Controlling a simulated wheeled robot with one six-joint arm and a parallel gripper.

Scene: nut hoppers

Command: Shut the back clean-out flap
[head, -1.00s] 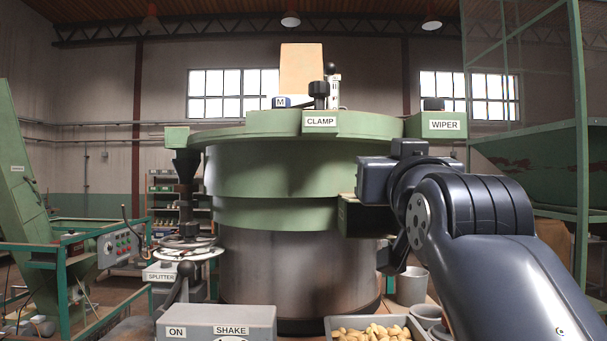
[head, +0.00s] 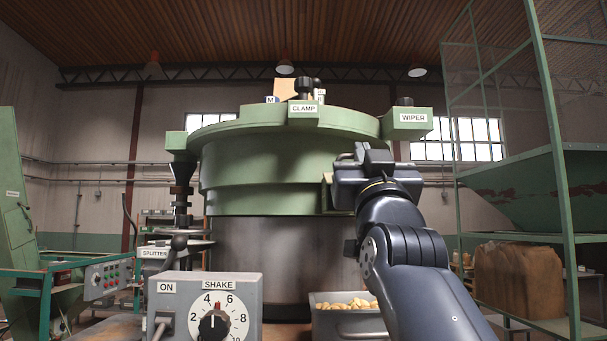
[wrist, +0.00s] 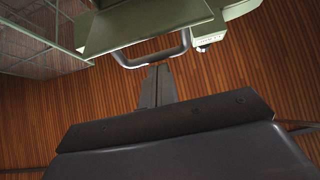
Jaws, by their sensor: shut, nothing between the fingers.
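The green round sieve machine (head: 265,160) stands in the middle of the head view. In the wrist view, a pale green panel (wrist: 150,22) with a grey bar handle (wrist: 127,62) hangs at the top; it looks like the flap, but I cannot tell whether it is the back one. My gripper's fingers (wrist: 158,85) are shut and empty, with their tips just below the handle in the picture; I cannot tell whether they touch it.
The grey SHAKE dial box (head: 205,305) and a tray of nuts (head: 345,318) are in front. The WIPER box (head: 408,122) juts out at the upper right. A green frame (head: 553,150) with a hopper stands further right.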

